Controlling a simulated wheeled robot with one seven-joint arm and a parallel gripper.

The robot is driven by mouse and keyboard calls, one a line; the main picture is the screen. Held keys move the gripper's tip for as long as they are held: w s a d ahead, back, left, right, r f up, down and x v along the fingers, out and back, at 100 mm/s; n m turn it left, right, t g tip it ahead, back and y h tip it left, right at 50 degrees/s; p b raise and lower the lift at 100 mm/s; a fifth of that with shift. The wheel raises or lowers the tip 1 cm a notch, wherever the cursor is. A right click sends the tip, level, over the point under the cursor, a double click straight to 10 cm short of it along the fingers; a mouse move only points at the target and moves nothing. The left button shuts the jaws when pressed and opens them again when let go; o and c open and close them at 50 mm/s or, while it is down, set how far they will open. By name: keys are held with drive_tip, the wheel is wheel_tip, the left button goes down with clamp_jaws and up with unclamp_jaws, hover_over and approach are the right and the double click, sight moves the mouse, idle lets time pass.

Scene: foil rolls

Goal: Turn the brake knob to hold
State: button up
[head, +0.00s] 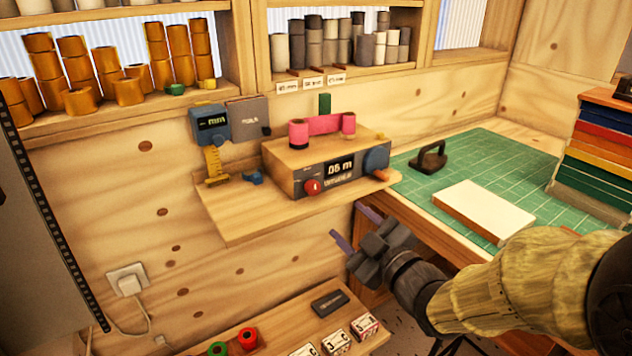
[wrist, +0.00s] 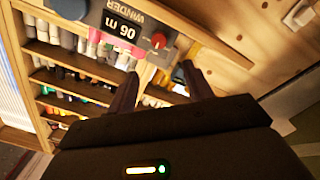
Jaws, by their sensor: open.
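The winder (head: 284,176) is a wooden box with a dark front panel on a wall shelf. A red knob (head: 312,187) sits at the panel's lower left and looks like the brake knob; its setting marks are too small to read. The knob also shows in the wrist view (wrist: 158,40), just beyond the fingertips. The display (head: 340,168) reads about 06 m. A blue disc with an orange handle (head: 376,160) is at the winder's right end. My gripper (head: 345,219) is open and empty, in front of and below the winder, apart from the knob.
The shelf's front edge (head: 300,210) lies between my gripper and the winder. A blue gauge (head: 210,122) stands left. The green mat (head: 480,160) with a dark-handled tool and white block is right. Small rolls and boxes lie on the lower shelf.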

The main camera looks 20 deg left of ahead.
sight(315, 190)
drive_tip(key=shift+w+a+r+p, duration=0.2)
drive_tip(key=shift+w+a+p, duration=0.1)
drive_tip(key=shift+p, duration=0.95)
drive_tip(key=shift+w+a+p, duration=0.15)
drive_tip(key=shift+a+p, duration=0.05)
drive_tip(key=shift+p, duration=1.05)
drive_tip(key=p, duration=0.4)
drive_tip(key=shift+w+a+f, duration=0.1)
drive_tip(key=shift+w+a, duration=0.05)
drive_tip(key=p+x, duration=0.4)
drive_tip(key=x, duration=0.7)
drive_tip(key=shift+w+a+f+p, duration=0.2)
drive_tip(key=shift+w+p, duration=0.1)
drive_tip(key=shift+c, duration=0.4)
drive_tip(key=c, duration=0.9)
